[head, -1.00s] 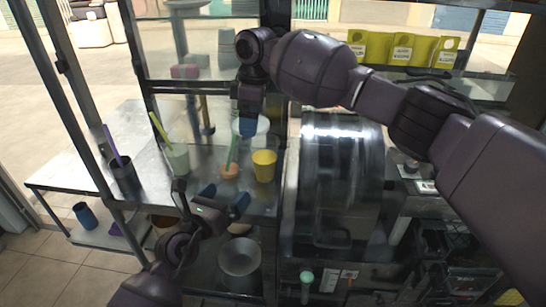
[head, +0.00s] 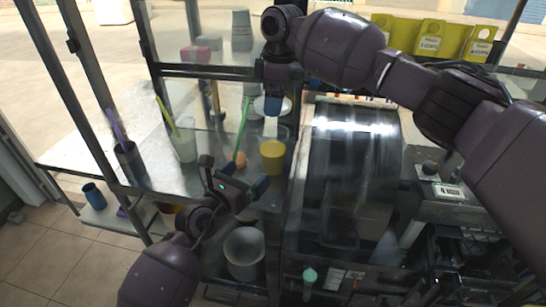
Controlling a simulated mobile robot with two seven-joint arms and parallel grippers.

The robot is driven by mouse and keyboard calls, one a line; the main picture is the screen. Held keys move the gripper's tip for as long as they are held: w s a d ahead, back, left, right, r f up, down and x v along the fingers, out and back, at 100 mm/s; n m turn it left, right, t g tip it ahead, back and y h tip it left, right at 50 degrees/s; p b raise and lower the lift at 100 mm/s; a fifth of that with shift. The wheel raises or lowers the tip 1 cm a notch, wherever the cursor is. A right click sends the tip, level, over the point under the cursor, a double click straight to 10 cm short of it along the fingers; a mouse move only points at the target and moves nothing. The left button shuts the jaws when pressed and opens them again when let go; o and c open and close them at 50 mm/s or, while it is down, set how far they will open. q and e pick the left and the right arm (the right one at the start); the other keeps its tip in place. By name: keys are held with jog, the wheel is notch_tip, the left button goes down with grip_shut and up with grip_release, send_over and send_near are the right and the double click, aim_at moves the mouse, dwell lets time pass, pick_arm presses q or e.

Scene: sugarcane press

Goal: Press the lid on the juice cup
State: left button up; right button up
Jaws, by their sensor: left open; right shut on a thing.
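A yellow cup (head: 272,157) stands upright on the metal counter. I cannot tell for sure whether it is the juice cup. My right gripper (head: 273,104) is above it, pointing down, shut on a pale round thing (head: 259,106) that looks like a lid and is partly hidden by the fingers. A small whitish patch shows between this gripper and the yellow cup; what it is is unclear. My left gripper (head: 236,180) is open and empty, in front of the yellow cup and to its lower left.
A pale cup (head: 185,146) and a dark cup (head: 130,163) with sticks stand left on the counter. An orange piece (head: 239,159) is beside the yellow cup. The large dark machine (head: 350,180) stands close on the right. A metal pot (head: 244,253) is below.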

aim_at(266, 156)
pick_arm(q)
jog(key=x, duration=1.1)
jog(key=shift+w+d, duration=0.25)
jog(key=c, duration=1.2)
pick_arm(e)
jog(key=shift+f, duration=2.55)
jog(key=shift+f, duration=0.9)
jog(key=shift+f, duration=0.65)
jog(key=o, duration=0.5)
jog(key=shift+o, duration=0.2)
